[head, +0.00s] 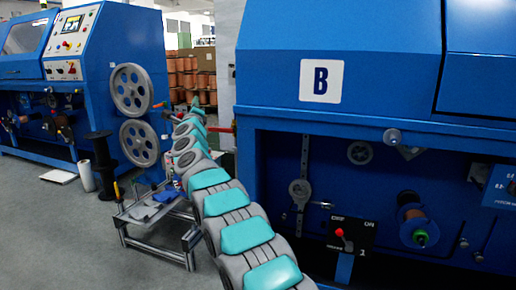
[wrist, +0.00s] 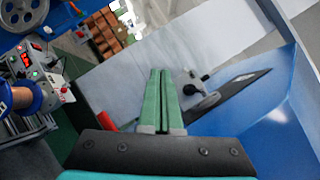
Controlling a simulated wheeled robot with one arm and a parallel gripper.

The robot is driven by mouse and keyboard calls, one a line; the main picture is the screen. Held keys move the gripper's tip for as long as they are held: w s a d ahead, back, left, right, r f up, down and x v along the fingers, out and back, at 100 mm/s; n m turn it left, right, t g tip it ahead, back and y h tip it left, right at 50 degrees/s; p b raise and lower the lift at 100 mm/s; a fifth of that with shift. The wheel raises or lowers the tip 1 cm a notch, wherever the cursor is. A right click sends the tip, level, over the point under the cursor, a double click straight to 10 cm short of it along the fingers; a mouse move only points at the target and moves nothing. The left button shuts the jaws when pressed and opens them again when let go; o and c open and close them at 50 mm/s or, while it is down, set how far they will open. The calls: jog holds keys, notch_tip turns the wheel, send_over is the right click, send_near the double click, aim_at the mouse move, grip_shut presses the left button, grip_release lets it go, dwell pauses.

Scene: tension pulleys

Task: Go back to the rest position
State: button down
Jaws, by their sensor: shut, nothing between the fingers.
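My gripper (wrist: 163,75) shows in the wrist view with its two green fingers side by side and touching. It is shut and holds nothing. In the head view my grey and teal arm stretches from the bottom middle away toward the gap between the blue machines. Its far end is small there, and I cannot make out the fingers clearly. In the wrist view a grey bracket with a black knob (wrist: 189,89) and a dark flat plate lie just beyond and right of the fingers.
The blue machine marked B (head: 320,81) stands close on the right of my arm. Another blue machine (head: 105,60) with grey pulley wheels (head: 131,90) is at the left. A low metal frame (head: 150,215) stands beside my arm. Grey floor (head: 60,240) at lower left is clear.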

jog(key=s+d+f+n+g+p, duration=0.1)
jog(key=s+d+f+n+g, duration=0.4)
jog(key=s, duration=0.4)
jog(key=s+d+f+n+g+p, duration=0.1)
jog(key=s+d+f+n+g, duration=0.3)
jog(key=s+d+n, duration=0.35)
jog(key=s+d+f+n+g+p, duration=0.1)
jog(key=s+d+f+n+g, duration=0.35)
jog(key=s+d, duration=0.4)
jog(key=s+d+f+n+g+h, duration=0.1)
jog(key=s+d+f+n+g, duration=0.1)
jog(key=s, duration=1.3)
jog(key=s+d+f+n+g+h+p, duration=0.1)
jog(key=s+d+f+g, duration=0.3)
jog(key=s, duration=1.1)
jog(key=s+d+f+n+g+h+p, duration=0.1)
jog(key=s+d+f, duration=0.7)
jog(key=s, duration=0.8)
jog(key=d+n+g, duration=0.1)
jog(key=g, duration=0.1)
jog(key=shift+d+f+n+g, duration=0.2)
jog(key=shift+d+n+g, duration=0.15)
jog(key=shift+d+n, duration=0.05)
jog(key=shift+w, duration=0.1)
